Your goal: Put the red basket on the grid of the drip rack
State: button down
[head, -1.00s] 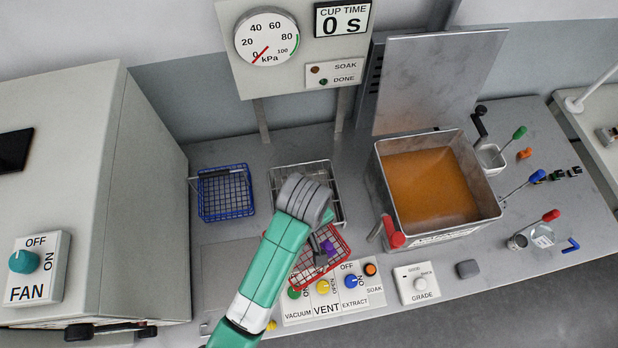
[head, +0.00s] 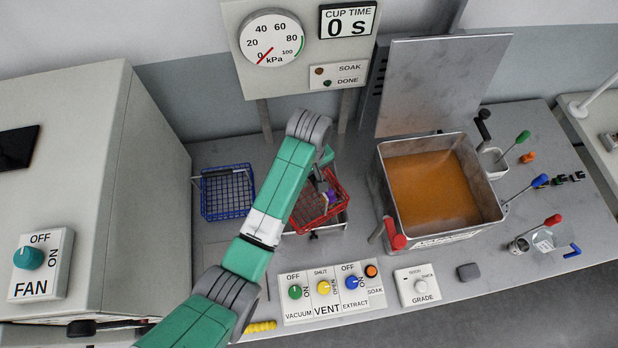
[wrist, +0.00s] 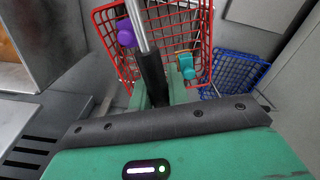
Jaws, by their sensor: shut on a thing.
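The red basket (head: 309,207) is a wire mesh basket, held in the air and slightly tilted over the drip rack (head: 343,222). The basket covers much of the rack, and only its grey front and right edge shows clearly in the head view. My gripper (head: 321,182) is shut on the red basket, partly hidden by my arm. In the wrist view the basket (wrist: 192,28) hangs just beyond the gripper, with a purple piece (wrist: 126,35) and a teal piece (wrist: 187,66) in it. I cannot tell how high it is above the rack's grid.
A blue wire basket (head: 227,193) stands left of the rack. An open metal tank (head: 489,206) of orange liquid, with a red handle (head: 396,241), stands to the right. The gauge panel (head: 242,75) on posts is behind. Control knobs (head: 324,288) line the front.

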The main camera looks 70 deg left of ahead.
jog(key=shift+f, duration=1.8)
jog(key=c, duration=1.3)
grip_release()
jog(key=shift+c, duration=0.2)
notch_tip(320, 180, up, 12)
jog(key=shift+r+p, duration=0.15)
jog(key=shift+p, duration=0.2)
